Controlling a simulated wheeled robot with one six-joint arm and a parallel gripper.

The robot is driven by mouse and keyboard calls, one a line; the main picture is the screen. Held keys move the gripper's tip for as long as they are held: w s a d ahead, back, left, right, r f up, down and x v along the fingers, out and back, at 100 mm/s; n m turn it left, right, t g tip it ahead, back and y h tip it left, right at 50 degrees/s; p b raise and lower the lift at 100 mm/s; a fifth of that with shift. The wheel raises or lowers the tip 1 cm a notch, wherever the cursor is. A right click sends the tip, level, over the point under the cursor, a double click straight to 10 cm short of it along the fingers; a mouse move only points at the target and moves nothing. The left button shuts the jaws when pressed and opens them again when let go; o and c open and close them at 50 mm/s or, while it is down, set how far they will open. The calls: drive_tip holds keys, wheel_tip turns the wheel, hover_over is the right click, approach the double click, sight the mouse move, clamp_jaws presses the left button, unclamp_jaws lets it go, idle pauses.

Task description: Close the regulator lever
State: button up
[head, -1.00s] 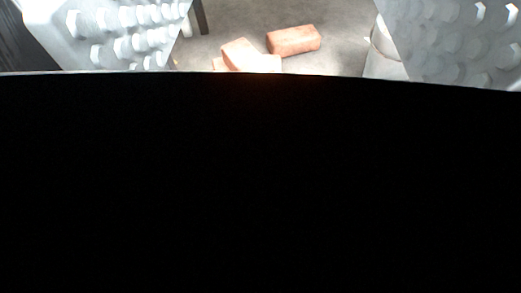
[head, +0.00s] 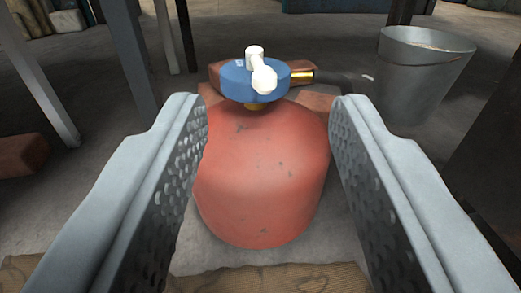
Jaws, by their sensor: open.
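A red gas cylinder (head: 262,180) stands upright on the grey floor in the middle of the head view. A blue regulator (head: 238,82) sits on its top, with a brass fitting and a dark hose running off to the right. The white lever (head: 263,78) is on top of the regulator and points towards me. My gripper (head: 263,112) is open and empty. Its two grey studded fingers show left and right of the cylinder in the picture, with the regulator and lever between them but apart from both. The distance to the lever is hard to tell.
A metal bucket (head: 420,75) stands on the right. Reddish bricks lie behind the cylinder, and another brick (head: 22,155) lies at the left. Several dark posts stand at the left and back. A brown woven mat (head: 190,280) lies at the bottom.

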approach(263, 88)
drive_tip(key=w, duration=1.1)
drive_tip(key=shift+w+a, duration=0.1)
idle(0.4)
clamp_jaws()
